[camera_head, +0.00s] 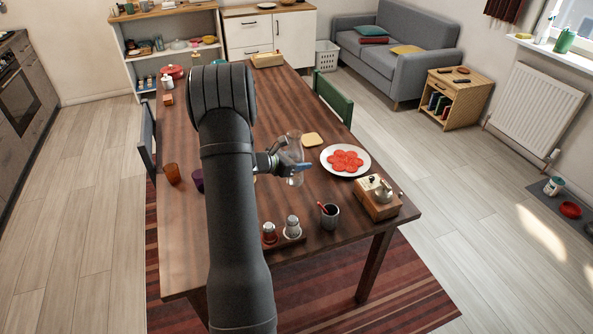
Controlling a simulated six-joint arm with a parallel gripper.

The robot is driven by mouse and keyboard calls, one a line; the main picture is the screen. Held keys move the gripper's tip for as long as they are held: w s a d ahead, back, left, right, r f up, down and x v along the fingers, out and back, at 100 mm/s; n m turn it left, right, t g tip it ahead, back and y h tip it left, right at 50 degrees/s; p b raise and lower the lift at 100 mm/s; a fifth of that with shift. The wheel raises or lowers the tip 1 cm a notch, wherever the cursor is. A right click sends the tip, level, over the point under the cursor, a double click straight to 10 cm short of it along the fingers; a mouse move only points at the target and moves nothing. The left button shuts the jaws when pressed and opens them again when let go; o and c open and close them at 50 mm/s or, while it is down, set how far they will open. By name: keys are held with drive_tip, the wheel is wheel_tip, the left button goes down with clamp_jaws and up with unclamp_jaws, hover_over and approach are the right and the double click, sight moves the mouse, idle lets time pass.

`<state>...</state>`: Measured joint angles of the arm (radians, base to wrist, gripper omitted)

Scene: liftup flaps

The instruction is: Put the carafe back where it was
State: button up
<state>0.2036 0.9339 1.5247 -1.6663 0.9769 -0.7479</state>
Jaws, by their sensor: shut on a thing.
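The carafe (295,142) is a clear glass vessel, upright near the middle of the dining table (245,215). My gripper (283,165) reaches it from the left and is shut on its body. The jaws hide part of the glass. I cannot tell whether its base touches the tabletop or hangs just above it. My dark arm crosses the table from the front and hides much of its left half.
Close right of the carafe are a beige square (312,139) and a plate of red slices (345,160). An orange cup (172,173) stands left.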

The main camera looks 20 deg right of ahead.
drive_tip(key=shift+w+a+f, duration=0.2)
drive_tip(key=shift+w+f, duration=0.05)
drive_tip(key=shift+f, duration=1.9)
drive_tip(key=shift+f, duration=0.15)
drive_tip(key=o, duration=1.2)
drive_tip(key=shift+o, duration=0.2)
drive_tip(key=v, duration=1.2)
